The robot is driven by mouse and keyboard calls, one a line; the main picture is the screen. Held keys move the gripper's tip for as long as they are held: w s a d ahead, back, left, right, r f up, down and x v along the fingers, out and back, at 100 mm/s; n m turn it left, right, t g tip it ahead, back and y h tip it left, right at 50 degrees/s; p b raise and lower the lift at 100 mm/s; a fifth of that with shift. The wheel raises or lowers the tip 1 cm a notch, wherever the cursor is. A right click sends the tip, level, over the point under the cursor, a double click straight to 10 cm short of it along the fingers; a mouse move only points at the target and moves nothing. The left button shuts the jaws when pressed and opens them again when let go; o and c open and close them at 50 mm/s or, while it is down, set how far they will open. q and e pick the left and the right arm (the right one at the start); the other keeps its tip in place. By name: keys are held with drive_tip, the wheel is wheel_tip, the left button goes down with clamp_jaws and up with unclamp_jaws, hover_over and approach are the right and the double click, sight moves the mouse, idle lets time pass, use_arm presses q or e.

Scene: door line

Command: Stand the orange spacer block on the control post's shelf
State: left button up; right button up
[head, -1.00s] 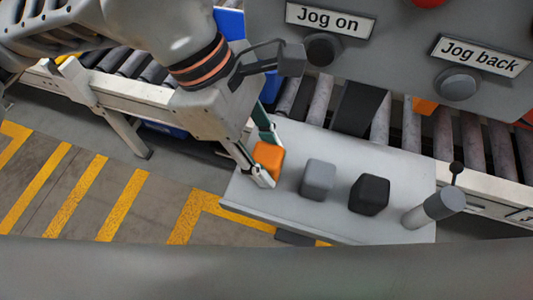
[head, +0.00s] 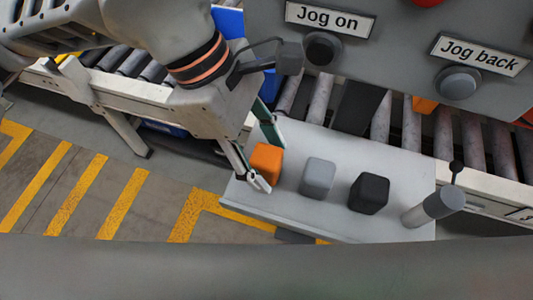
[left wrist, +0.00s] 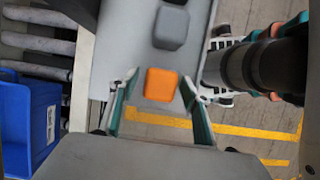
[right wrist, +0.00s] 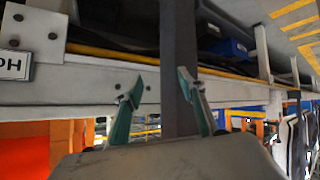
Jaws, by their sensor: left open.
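The orange spacer block (head: 266,160) stands on the control post's grey shelf (head: 335,222), near its left end in the head view. It also shows in the left wrist view (left wrist: 161,84), between my left fingers with a gap on both sides. My left gripper (head: 266,162) is open around the block. My right gripper is outside the head view. In the right wrist view my right gripper (right wrist: 158,90) has its fingers apart with no block between them; a dark upright bar is visible beyond.
A grey block (head: 318,178) and a black block (head: 370,194) stand on the shelf to the right of the orange one. A small lever (head: 440,205) rises at the shelf's right end. The button panel (head: 400,45) overhangs behind, with the roller conveyor (head: 320,95) below it.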

use_arm(q)
drive_tip(key=v, duration=1.1)
drive_tip(key=shift+r+p, duration=0.35)
drive_tip(key=shift+p, duration=0.05)
